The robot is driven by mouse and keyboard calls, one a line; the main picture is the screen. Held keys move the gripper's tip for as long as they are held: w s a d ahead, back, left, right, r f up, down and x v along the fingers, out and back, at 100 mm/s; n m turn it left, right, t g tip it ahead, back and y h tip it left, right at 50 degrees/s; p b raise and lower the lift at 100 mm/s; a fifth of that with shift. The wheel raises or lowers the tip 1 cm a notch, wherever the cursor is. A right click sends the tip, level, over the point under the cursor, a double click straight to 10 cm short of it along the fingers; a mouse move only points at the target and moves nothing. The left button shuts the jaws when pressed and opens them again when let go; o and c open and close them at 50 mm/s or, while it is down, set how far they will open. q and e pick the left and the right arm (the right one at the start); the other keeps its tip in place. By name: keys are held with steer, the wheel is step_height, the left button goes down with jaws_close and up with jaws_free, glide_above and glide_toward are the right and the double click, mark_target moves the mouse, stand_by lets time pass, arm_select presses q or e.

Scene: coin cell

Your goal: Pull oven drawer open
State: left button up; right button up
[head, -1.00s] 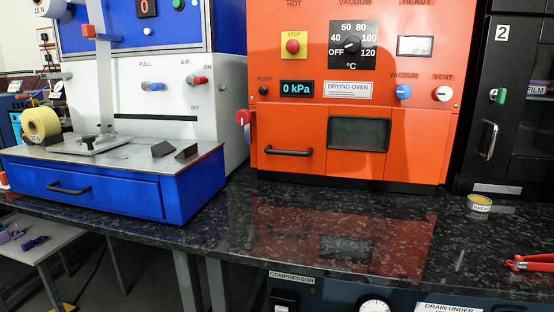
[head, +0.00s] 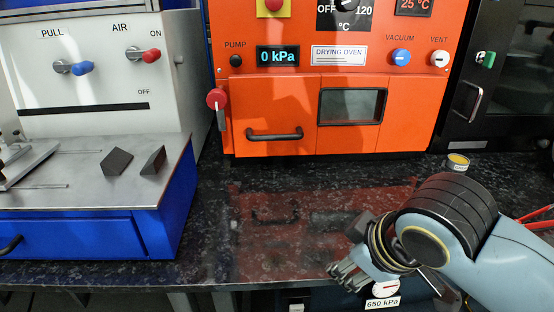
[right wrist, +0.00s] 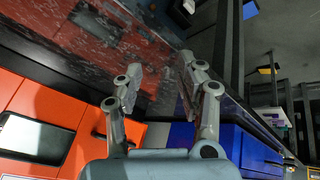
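The orange drying oven (head: 305,88) stands at the back of the bench. Its lower left drawer front (head: 262,104) is flush with the oven face, with a black bar handle (head: 274,135) low on it. My right gripper (head: 343,277) is over the front edge of the bench, in front of and to the right of the handle, and apart from it. In the right wrist view my right gripper (right wrist: 160,66) has its two fingers apart with nothing between them. The orange oven front (right wrist: 60,115) is at the left there. My left gripper is not in view.
A red-knobbed lever (head: 216,99) sits at the oven's left edge. A blue and white machine (head: 172,205) stands to the left. A small yellow-topped tin (head: 457,162) and red-handled tool (head: 541,214) lie to the right. The black bench top (head: 225,235) before the oven is clear.

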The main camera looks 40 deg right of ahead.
mark_target(276, 139)
steer(key=w+d+r+n+t, duration=0.1)
steer(key=w, duration=0.3)
steer(key=w+d+r+n+t+h, duration=0.1)
steer(key=w+n+t, duration=0.1)
steer(key=w, duration=0.1)
steer(key=w+d+r+n+t, duration=0.1)
steer(key=w+d+n+t, duration=0.1)
steer(key=w, duration=0.2)
steer(key=shift+w+r+h, duration=0.3)
steer(key=shift+r, duration=0.1)
steer(key=w+r+n+t, duration=0.1)
steer(key=w+n, duration=0.1)
steer(key=w, duration=0.3)
steer(key=w+d+r+n+t+y, duration=0.1)
steer(key=w+n+t, duration=0.1)
steer(key=w, duration=0.4)
steer(key=w+r+n+t, duration=0.1)
steer(key=w+n+t, duration=0.1)
steer(key=w, duration=0.3)
steer(key=shift+w+d+r+n, duration=0.4)
steer(key=shift+n, duration=0.4)
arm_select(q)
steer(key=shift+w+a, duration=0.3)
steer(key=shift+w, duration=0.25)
arm_select(e)
steer(key=shift+w+d+f, duration=0.1)
steer(key=shift+w+f, duration=0.05)
steer(key=shift+w, duration=0.55)
jaws_close()
